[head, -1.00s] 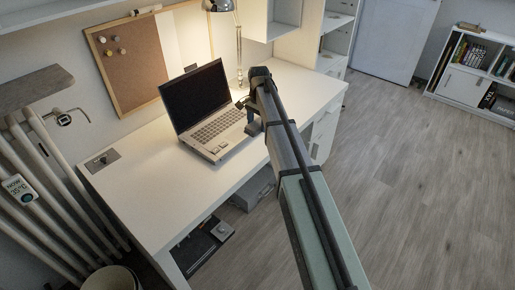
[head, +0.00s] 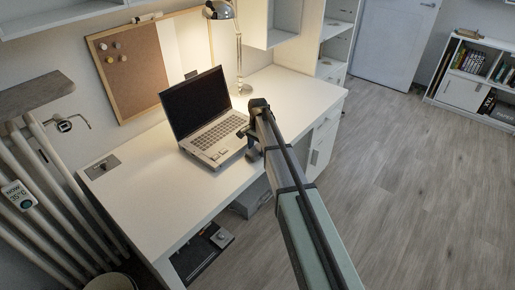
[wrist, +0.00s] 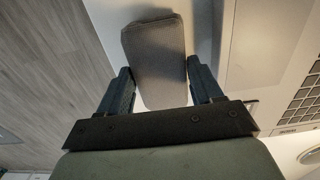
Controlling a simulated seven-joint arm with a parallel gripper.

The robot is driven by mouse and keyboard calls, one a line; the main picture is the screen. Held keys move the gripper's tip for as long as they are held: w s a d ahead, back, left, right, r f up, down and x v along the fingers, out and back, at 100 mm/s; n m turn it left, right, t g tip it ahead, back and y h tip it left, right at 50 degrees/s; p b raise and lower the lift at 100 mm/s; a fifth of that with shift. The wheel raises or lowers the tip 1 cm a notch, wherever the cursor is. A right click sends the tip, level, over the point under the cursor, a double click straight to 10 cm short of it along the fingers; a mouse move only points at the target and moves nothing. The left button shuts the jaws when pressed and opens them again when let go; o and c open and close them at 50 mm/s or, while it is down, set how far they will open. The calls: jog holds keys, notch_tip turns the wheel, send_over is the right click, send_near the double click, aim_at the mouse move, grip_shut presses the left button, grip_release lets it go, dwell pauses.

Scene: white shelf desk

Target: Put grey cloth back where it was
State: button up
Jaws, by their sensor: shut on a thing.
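The grey cloth (wrist: 155,52) shows in the wrist view as a flat, rounded block with a woven look. My gripper (wrist: 159,72) has one finger on each side of the cloth and is shut on it. In the head view my gripper (head: 250,151) is beside the right side of the open laptop (head: 214,142), near the front edge of the white desk (head: 150,200). The cloth is hidden behind my arm there. I cannot tell whether the cloth touches the desk top.
A desk lamp (head: 239,50) stands behind the laptop. A small metal plate (head: 102,166) lies at the desk's left end. The left front of the desk top is clear. A drawer unit (head: 322,140) is under the right end. Radiator pipes (head: 62,180) stand at the left.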

aim_at(258, 148)
jog(key=o, duration=1)
jog(key=shift+f, duration=0.1)
notch_tip(258, 148, up, 12)
jog(key=shift+r, duration=0.15)
dwell(0.4)
